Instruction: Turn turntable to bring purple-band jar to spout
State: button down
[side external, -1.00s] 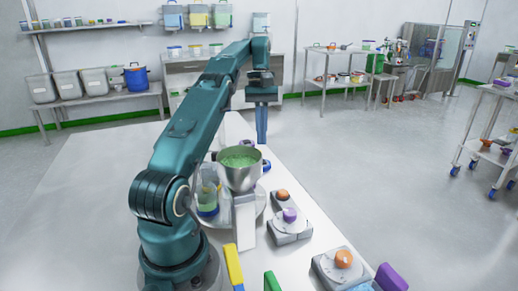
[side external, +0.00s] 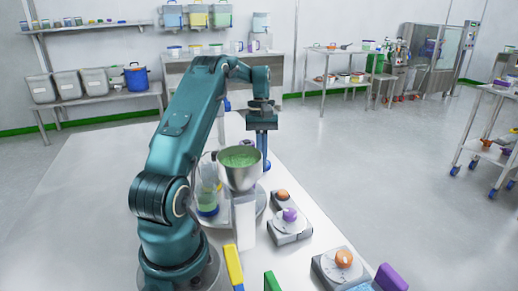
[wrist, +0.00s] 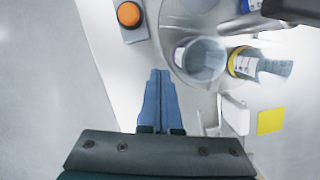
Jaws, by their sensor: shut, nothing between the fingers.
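The turntable (wrist: 180,18) is a grey disc with jars on it; its edge shows under the hopper in the side view (side external: 259,205). A clear jar with a purplish band (wrist: 201,62) stands near the disc's edge. A yellow-band jar (wrist: 243,62) is beside it. A blue-band jar (side external: 207,200) with green contents stands left of the hopper post. My gripper (wrist: 160,72) is shut and empty, its blue fingertips just outside the disc's edge in the wrist view. The spout itself is hidden.
A steel hopper (side external: 240,175) of green granules stands on a white post (side external: 243,220) over the turntable. Boxes with an orange knob (side external: 282,195) and a purple knob (side external: 290,215) stand to its right. The left of the table (side external: 90,215) is clear.

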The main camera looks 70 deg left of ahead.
aim_at(263, 203)
jog(key=x, duration=0.3)
jog(key=shift+s+d, duration=0.35)
jog(key=shift+d, duration=0.7)
jog(key=shift+s+d, duration=0.3)
jog(key=shift+d, duration=0.6)
jog(key=shift+d+m, duration=0.6)
jog(key=shift+m, duration=0.1)
jog(key=shift+s+d+m+g, duration=0.1)
jog(key=shift+d+m+g, duration=0.2)
jog(key=shift+d+m, duration=0.25)
jog(key=shift+s+d+m+g+y, duration=0.15)
jog(key=shift+s+d+m, duration=0.1)
jog(key=shift+d+m, duration=0.5)
jog(key=shift+s+d+m+g+y, duration=0.15)
jog(key=shift+s+d+m, duration=0.2)
jog(key=shift+m, duration=0.55)
jog(key=shift+d, duration=0.15)
jog(key=shift+w, duration=0.1)
